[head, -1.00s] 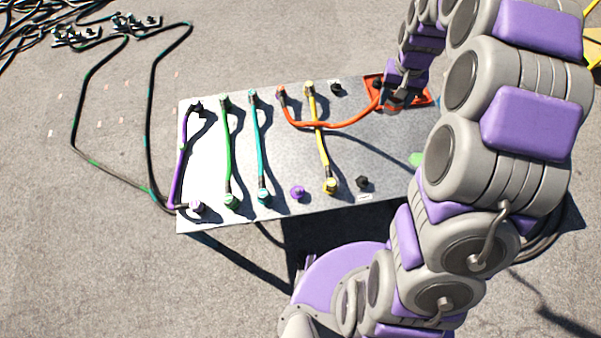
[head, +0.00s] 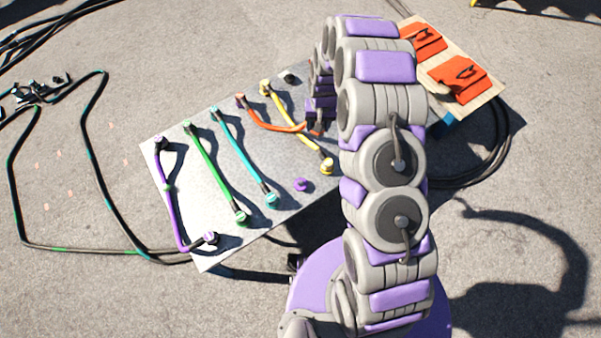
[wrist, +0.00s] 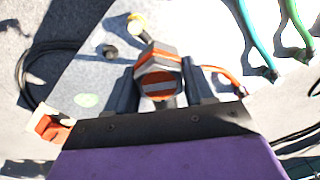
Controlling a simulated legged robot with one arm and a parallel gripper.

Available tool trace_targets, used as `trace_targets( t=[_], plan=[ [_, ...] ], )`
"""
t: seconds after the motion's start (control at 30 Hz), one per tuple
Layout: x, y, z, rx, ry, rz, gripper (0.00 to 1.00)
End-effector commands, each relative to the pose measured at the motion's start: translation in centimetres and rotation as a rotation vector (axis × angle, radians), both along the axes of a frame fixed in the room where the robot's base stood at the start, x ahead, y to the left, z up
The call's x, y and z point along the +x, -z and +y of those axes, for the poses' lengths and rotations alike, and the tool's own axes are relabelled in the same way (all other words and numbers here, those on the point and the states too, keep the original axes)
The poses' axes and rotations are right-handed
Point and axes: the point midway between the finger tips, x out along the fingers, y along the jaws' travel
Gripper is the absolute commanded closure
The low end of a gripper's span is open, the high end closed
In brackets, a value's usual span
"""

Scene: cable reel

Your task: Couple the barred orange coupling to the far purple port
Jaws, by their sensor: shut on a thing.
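My gripper (head: 318,124) is over the grey panel (head: 185,215), near the yellow cable. In the wrist view my gripper (wrist: 160,92) is shut on the barred orange coupling (wrist: 160,82), whose orange end face carries a pale bar. The orange cable (head: 265,125) runs from its far end on the panel to my gripper; it also shows in the wrist view (wrist: 222,72). A bare purple port (head: 302,185) stands near the panel's near edge, between the teal and yellow cable ends. I cannot make it out in the wrist view. My arm hides the panel's right part in the head view.
Purple (head: 170,205), green (head: 210,175), teal (head: 238,155) and yellow (head: 295,125) cables cross the panel. A black port (wrist: 109,52) shows in the wrist view. A wooden board (head: 440,62) with orange pieces lies at the back right. Black cables lie on the ground.

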Motion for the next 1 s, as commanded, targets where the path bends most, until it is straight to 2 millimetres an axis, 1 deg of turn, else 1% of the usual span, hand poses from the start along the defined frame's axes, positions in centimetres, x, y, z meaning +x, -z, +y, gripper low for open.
trace_targets(
  t=[0.03, 0.07, 0.1, 0.17, 0.2, 0.3, 0.4, 0.5, 0.6, 0.7, 1.0],
  plan=[
    [-0.5, 2.5, 1.0, -0.004, -0.006, 0.008, 0.83],
    [-0.6, 3.7, 1.5, -0.005, -0.009, 0.006, 0.83],
    [-1.0, 5.3, 2.1, -0.008, -0.011, 0.008, 0.83],
    [-1.5, 7.8, 3.0, -0.012, -0.014, 0.007, 0.83],
    [-1.9, 9.4, 3.5, -0.014, -0.016, 0.007, 0.83],
    [-3.2, 13.3, 4.4, -0.020, -0.020, 0.006, 0.83],
    [-4.5, 16.8, 4.9, -0.027, -0.024, 0.007, 0.83],
    [-5.6, 19.6, 5.2, -0.033, -0.026, 0.003, 0.83],
    [-6.5, 21.3, 5.2, -0.035, -0.029, -0.001, 0.83],
    [-6.9, 22.5, 5.2, -0.037, -0.030, -0.005, 0.83],
    [-7.0, 24.0, 5.5, -0.041, -0.031, -0.008, 0.83]
  ],
)
